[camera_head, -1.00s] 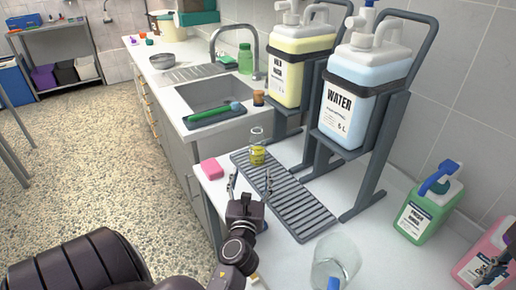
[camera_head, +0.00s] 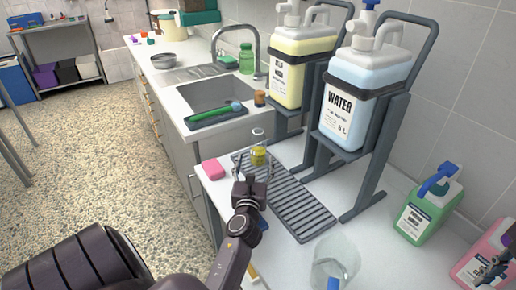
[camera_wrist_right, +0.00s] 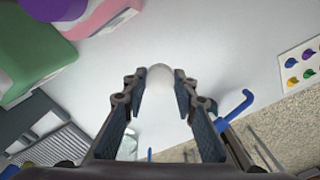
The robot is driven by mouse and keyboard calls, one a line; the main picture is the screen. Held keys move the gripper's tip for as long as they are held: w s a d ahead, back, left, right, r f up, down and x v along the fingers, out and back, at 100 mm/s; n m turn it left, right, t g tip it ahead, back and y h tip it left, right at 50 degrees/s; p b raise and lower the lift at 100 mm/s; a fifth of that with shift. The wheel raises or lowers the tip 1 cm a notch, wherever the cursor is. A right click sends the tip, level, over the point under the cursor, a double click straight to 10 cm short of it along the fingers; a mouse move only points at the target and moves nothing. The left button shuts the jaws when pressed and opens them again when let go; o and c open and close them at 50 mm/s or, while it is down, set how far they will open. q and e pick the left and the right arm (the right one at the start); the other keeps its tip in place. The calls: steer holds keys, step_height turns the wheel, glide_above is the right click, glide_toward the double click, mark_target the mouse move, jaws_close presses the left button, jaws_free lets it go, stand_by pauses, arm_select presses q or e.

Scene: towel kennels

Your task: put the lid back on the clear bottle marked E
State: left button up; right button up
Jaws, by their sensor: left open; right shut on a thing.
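A small clear bottle (camera_head: 258,154) with a yellow lower part stands at the far end of the grey slatted rack in the head view. No lid shows on it, and its marking is too small to read. My left gripper (camera_head: 253,169) is open, its fingers just in front of the bottle and to either side of its base. I cannot tell if they touch it. In the right wrist view my right gripper (camera_wrist_right: 159,88) is shut on a pale rounded thing (camera_wrist_right: 160,73) between its fingertips. I cannot tell for sure that it is the lid.
The slatted rack (camera_head: 302,212) lies below the stand with the water container (camera_head: 345,115). A large clear beaker (camera_head: 335,262) stands at the front. Green (camera_head: 425,215) and pink (camera_head: 478,262) jugs stand at right.

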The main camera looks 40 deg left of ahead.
mark_target(257, 153)
arm_select(q)
steer(key=x, duration=0.4)
steer(key=shift+w+d+r, duration=0.15)
steer(key=shift+d+r, duration=0.05)
steer(key=shift+r, duration=0.05)
arm_select(e)
steer(key=shift+r, duration=0.2)
arm_select(q)
steer(key=shift+w+a+f, duration=0.1)
steer(key=shift+w+a, duration=0.3)
steer(key=shift+w, duration=0.1)
steer(key=c, duration=1.3)
steer(key=shift+r+p, duration=0.2)
steer(key=shift+p, duration=0.1)
steer(key=shift+c, duration=0.2)
